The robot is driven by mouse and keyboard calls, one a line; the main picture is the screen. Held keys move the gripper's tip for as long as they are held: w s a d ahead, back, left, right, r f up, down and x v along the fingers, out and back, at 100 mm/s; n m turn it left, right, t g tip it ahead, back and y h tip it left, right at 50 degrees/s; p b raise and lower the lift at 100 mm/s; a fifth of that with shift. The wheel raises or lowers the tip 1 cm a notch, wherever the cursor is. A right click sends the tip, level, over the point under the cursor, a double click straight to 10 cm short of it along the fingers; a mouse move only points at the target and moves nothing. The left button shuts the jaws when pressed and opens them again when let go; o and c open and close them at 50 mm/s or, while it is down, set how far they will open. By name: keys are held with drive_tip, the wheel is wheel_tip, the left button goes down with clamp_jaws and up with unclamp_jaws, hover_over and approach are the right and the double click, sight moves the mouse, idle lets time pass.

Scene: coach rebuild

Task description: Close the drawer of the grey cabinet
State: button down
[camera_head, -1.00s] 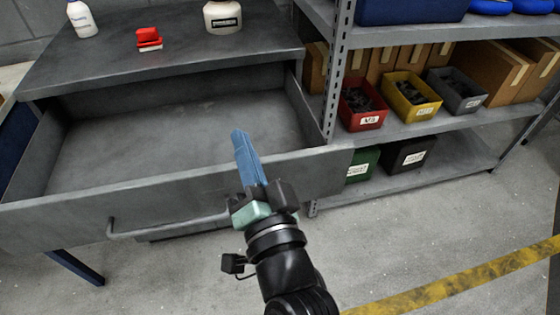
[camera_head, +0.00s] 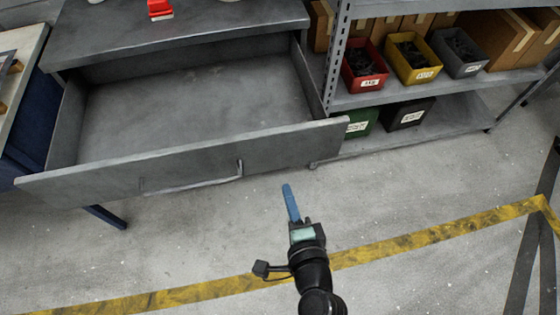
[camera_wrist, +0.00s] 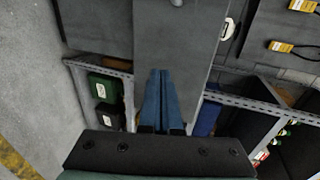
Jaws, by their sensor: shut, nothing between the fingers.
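The grey cabinet (camera_head: 200,28) stands at the upper left in the head view. Its drawer (camera_head: 290,138) is pulled far out, and its inside looks empty. A bar handle (camera_head: 205,184) is on the drawer front. My gripper (camera_head: 289,188), with blue fingers, is shut and empty. In the head view it appears below the right part of the drawer front, with floor behind its fingers, apart from the handle. In the wrist view the shut blue fingers (camera_wrist: 160,80) point towards a grey panel (camera_wrist: 178,35); I cannot tell the distance.
A red object (camera_head: 160,9) sits on the cabinet top. A metal shelf (camera_head: 415,90) to the right holds a red bin (camera_head: 362,68), a yellow bin (camera_head: 413,62) and cardboard boxes. A blue table (camera_head: 25,115) stands at the left. The floor in front is clear, with yellow tape (camera_head: 440,230).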

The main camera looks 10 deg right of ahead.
sight(277, 156)
drive_tip(key=x, duration=0.5)
drive_tip(key=r+p+x, duration=0.1)
drive_tip(key=x, duration=0.2)
drive_tip(key=shift+w, duration=0.3)
